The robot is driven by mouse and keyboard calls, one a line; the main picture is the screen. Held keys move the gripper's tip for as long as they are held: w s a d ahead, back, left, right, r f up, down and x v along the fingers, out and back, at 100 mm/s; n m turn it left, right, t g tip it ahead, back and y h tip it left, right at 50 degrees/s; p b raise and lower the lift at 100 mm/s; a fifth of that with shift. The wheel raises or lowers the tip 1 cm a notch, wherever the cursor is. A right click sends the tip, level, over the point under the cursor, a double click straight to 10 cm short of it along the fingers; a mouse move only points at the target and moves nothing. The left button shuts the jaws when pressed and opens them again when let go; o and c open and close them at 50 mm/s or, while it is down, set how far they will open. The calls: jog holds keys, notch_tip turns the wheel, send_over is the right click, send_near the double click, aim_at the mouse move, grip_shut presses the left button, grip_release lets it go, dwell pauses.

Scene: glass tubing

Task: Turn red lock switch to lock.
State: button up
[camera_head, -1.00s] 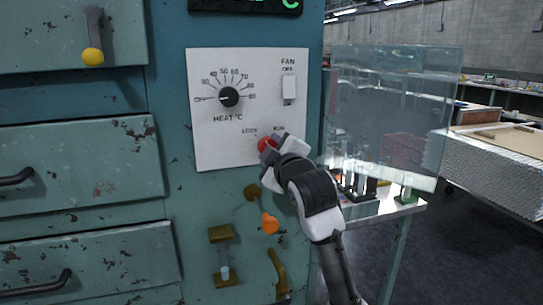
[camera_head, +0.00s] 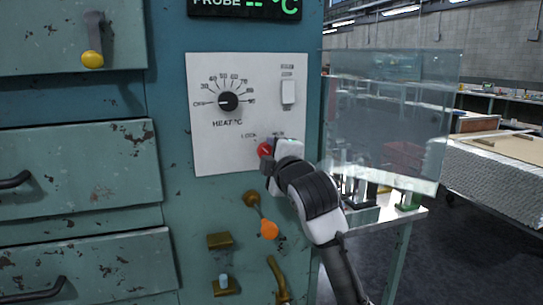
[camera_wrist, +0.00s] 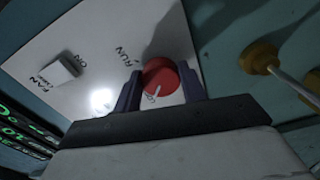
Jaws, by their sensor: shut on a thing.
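The red lock switch (camera_head: 264,150) is a round knob low on the white control panel (camera_head: 207,150), below the LOCK and RUN labels. My gripper (camera_head: 268,152) reaches it from the lower right and covers part of it. In the wrist view the red knob (camera_wrist: 160,77) sits between the two dark fingers of my gripper (camera_wrist: 161,84), one on each side, shut on it. A white pointer line on the knob points toward the LOCK label, which is partly hidden beside it. The RUN label lies up and left of the knob there.
The heat dial (camera_head: 228,101) and the fan switch (camera_head: 288,93) are above on the panel. An orange-tipped lever (camera_head: 269,229) and brass fittings (camera_head: 221,240) stick out below. A clear shield (camera_head: 390,115) stands to the right over a bench. Drawers with dark handles are on the left.

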jog(key=o, duration=1)
jog(key=shift+s, duration=0.1)
jog(key=b+v, duration=0.1)
jog(key=v, duration=1.2)
jog(key=shift+s+d+b, duration=0.1)
jog(key=shift+s+b, duration=0.2)
